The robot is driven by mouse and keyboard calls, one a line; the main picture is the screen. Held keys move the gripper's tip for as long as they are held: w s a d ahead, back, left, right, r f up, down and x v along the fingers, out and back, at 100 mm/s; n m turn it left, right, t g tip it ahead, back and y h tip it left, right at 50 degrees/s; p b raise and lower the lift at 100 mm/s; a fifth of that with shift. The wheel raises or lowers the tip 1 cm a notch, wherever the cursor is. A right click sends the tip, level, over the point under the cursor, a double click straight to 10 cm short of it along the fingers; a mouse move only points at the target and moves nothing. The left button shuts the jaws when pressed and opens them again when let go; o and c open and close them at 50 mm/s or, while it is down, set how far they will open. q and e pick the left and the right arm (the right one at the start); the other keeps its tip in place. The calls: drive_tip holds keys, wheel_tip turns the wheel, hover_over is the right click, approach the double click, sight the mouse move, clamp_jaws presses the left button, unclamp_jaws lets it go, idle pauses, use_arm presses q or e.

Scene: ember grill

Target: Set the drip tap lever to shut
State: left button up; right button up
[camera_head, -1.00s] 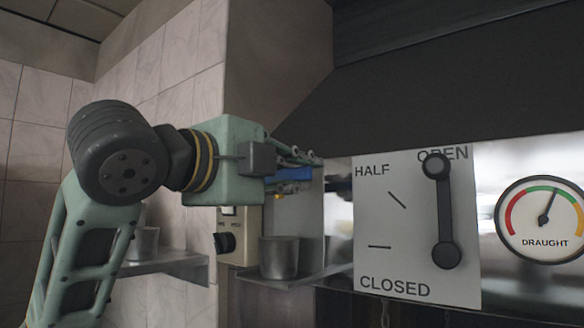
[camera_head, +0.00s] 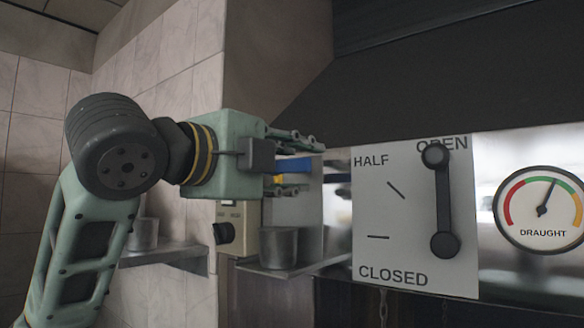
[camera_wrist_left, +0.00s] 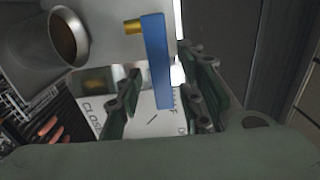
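A blue lever (camera_head: 295,166) with a brass-yellow fitting (camera_head: 278,181), which looks like the drip tap, sits by the metal panel left of the white plate. In the left wrist view the blue lever (camera_wrist_left: 157,62) is a straight bar, with the brass stub (camera_wrist_left: 132,26) at its far end. My left gripper (camera_head: 305,165) is open around the lever, one finger above it and one below in the head view. In the wrist view the fingers (camera_wrist_left: 160,80) stand on both sides of the bar with gaps. My right gripper is not in view.
A white plate (camera_head: 400,230) marked OPEN, HALF and CLOSED carries a dark lever (camera_head: 443,205) pointing at OPEN. A draught gauge (camera_head: 541,209) is at the right. A metal cup (camera_head: 278,248) stands on a shelf below the gripper. A dark hood (camera_head: 440,90) overhangs.

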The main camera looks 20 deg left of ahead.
use_arm(q)
drive_tip(key=shift+s+a, duration=0.1)
drive_tip(key=shift+s, duration=0.15)
drive_tip(key=v, duration=1.1)
drive_tip(key=shift+s, duration=0.2)
